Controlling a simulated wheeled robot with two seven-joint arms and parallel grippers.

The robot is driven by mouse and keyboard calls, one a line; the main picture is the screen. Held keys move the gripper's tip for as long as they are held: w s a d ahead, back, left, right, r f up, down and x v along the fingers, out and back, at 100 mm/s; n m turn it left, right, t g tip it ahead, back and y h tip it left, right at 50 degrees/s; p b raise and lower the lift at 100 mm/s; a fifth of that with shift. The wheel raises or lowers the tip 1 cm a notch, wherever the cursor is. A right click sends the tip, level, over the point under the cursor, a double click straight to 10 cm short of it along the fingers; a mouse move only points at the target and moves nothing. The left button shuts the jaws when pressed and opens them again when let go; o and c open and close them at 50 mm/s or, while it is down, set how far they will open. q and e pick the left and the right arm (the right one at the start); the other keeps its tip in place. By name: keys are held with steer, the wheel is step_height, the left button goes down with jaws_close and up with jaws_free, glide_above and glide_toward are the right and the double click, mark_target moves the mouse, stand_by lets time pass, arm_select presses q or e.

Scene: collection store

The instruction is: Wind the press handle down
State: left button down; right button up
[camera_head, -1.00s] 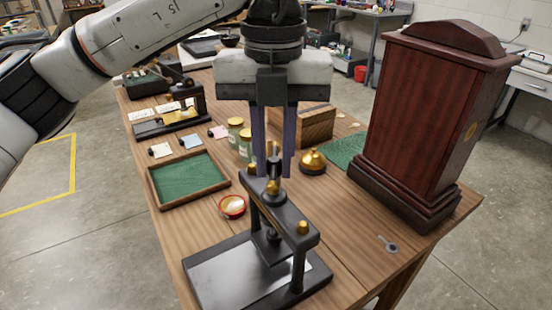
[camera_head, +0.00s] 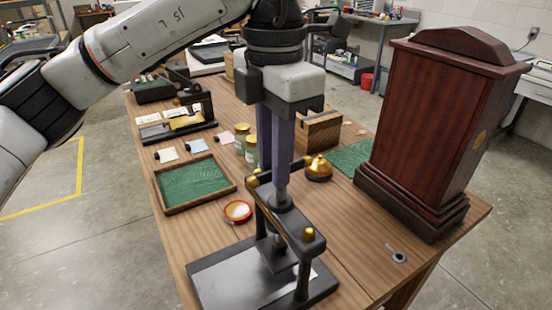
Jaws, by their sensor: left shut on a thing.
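The small black press (camera_head: 296,286) stands at the near end of the wooden table, with a flat metal base plate (camera_head: 225,277) and a dark crossbeam (camera_head: 296,224) topped by brass knobs. My left gripper (camera_head: 281,188) points straight down over the middle of the crossbeam. Its purple-grey fingers are shut on the press handle at the top of the screw. The fingers hide most of the handle, so its exact angle cannot be told. The lower screw shows between the posts, above the base plate. My right gripper is not in view.
A tall dark red wooden case (camera_head: 430,130) stands to the right. A green-lined tray (camera_head: 205,208), a small red-rimmed dish (camera_head: 238,212), jars (camera_head: 250,152) and a brass bell (camera_head: 318,168) are close by. A small metal piece (camera_head: 396,254) lies at the right edge.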

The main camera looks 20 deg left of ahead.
arm_select(q)
steer(key=m, duration=0.3)
steer(key=shift+w+a+r+m, duration=0.1)
steer(key=shift+w+r+m, duration=0.1)
steer(key=shift+m, duration=0.2)
steer(key=m, duration=0.3)
steer(key=shift+w+m+p, duration=0.15)
steer(key=shift+m+p, duration=0.15)
steer(key=m, duration=0.3)
steer(key=shift+w+m, duration=0.2)
steer(key=shift+m, duration=0.1)
steer(key=m+p, duration=0.1)
steer(key=m, duration=0.2)
steer(key=shift+w+m, duration=0.15)
steer(key=shift+m, duration=0.15)
steer(key=m, duration=0.5)
steer(key=shift+w+p, duration=0.2)
steer(key=shift+p, duration=0.15)
steer(key=m, duration=0.6)
steer(key=shift+w+d+m+p, duration=0.1)
steer(key=shift+d+m+p, duration=0.2)
steer(key=shift+d, duration=0.1)
steer(key=c, duration=1.6)
jaws_free()
steer(key=shift+f, duration=0.1)
